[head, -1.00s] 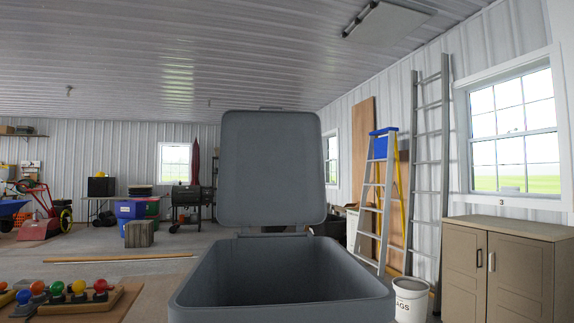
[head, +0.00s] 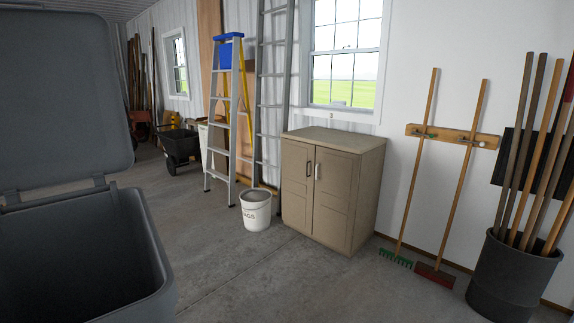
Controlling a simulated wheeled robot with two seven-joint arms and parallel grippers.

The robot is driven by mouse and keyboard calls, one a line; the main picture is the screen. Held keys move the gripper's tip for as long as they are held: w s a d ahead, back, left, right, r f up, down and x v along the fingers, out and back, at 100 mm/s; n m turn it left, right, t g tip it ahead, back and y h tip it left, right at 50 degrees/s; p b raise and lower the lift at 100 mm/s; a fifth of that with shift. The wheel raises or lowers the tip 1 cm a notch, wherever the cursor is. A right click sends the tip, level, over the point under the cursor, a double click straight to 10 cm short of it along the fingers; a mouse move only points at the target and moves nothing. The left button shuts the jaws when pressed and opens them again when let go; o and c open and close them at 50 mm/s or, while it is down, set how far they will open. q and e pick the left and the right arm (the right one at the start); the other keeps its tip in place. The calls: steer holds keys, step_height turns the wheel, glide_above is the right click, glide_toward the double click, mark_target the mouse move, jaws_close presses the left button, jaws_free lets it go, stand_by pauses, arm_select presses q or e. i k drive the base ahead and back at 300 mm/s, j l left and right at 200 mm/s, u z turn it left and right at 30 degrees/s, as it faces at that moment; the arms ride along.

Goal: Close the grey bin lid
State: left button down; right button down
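The grey bin (head: 150,240) stands at the left edge of the head view, cut off by the frame. Its grey lid (head: 62,90) stands upright, open, above the back rim, joined by a hinge there. The part of the bin's inside that shows is dark, and I see nothing in it. Neither of my grippers is in view.
A stepladder (head: 222,130) and a tall ladder (head: 272,90) lean near the wall. A dark barrel (head: 505,280) of long handles stands at right. The floor between is clear.

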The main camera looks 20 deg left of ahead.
mark_target(63, 120)
steer(key=i+l+z, duration=0.2)
steer(key=i+z, duration=0.2)
steer(key=i, duration=0.2)
steer(key=i+z, duration=0.45)
steer(key=i, duration=0.2)
steer(key=i+u, duration=0.4)
steer(key=i, duration=0.15)
steer(key=i+u, duration=0.4)
steer(key=i+l+u, duration=0.35)
steer(key=i, duration=0.25)
steer(key=i+j+u, duration=0.3)
steer(key=u, duration=0.15)
steer(key=i+j+u, duration=0.2)
steer(key=i+u, duration=1.1)
steer(key=i+l+u, duration=0.4)
steer(key=i+j+u, duration=0.1)
steer(key=i+u, duration=0.3)
steer(key=i, duration=0.45)
steer(key=i+l+u, duration=0.15)
steer(key=i+u, duration=0.25)
steer(key=i, duration=0.45)
